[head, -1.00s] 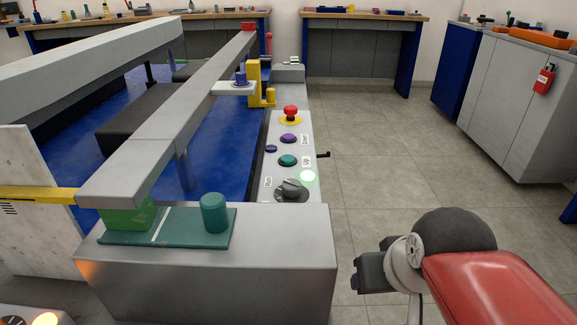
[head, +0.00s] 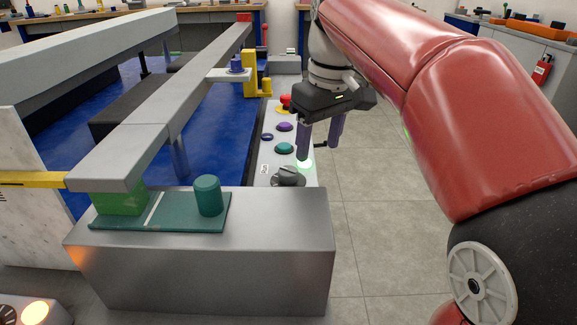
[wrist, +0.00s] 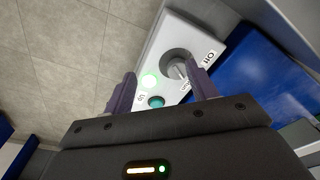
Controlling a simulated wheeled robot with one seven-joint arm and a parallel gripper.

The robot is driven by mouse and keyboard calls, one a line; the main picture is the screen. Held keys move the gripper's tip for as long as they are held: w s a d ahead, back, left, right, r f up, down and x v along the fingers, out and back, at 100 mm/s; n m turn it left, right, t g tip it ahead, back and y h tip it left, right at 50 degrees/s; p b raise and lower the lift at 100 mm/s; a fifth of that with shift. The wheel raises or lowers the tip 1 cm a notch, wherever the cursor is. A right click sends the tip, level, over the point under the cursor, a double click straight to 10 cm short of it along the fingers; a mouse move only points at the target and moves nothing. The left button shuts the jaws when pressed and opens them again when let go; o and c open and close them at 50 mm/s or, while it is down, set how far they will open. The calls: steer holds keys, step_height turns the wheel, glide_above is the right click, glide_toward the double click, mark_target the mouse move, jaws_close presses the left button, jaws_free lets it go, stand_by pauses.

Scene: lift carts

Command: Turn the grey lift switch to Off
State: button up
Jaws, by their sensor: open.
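The grey lift switch (head: 288,175) is a dark grey rotary knob at the near end of the light control panel (head: 281,110). In the wrist view the knob (wrist: 176,68) shows beyond the fingers, close to the right finger, with a label reading Off or On beside it. My gripper (head: 320,148) is open and empty, pointing down above the panel's right edge. In the head view its left fingertip is just above and behind the switch, near the lit white-green lamp (head: 304,164). I cannot tell whether a finger touches anything.
A teal button (head: 284,148), a purple button (head: 285,127) and a red emergency button (head: 286,101) line the panel. The grey lift rail (head: 150,135) and blue platform (head: 220,110) lie to the left. Open tiled floor (head: 385,240) is to the right.

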steer(key=n+h, duration=0.1)
steer(key=n, duration=0.1)
glide_above(288, 169)
steer(key=shift+d+r+g, duration=0.15)
steer(key=shift+r+g, duration=0.25)
steer(key=shift+r, duration=0.05)
steer(key=shift+a+f, duration=0.15)
steer(key=shift+a, duration=0.05)
step_height(288, 169, down, 7)
steer(key=b, duration=0.2)
steer(key=shift+f+b, duration=0.15)
steer(key=shift+b, duration=0.2)
steer(key=c, duration=1)
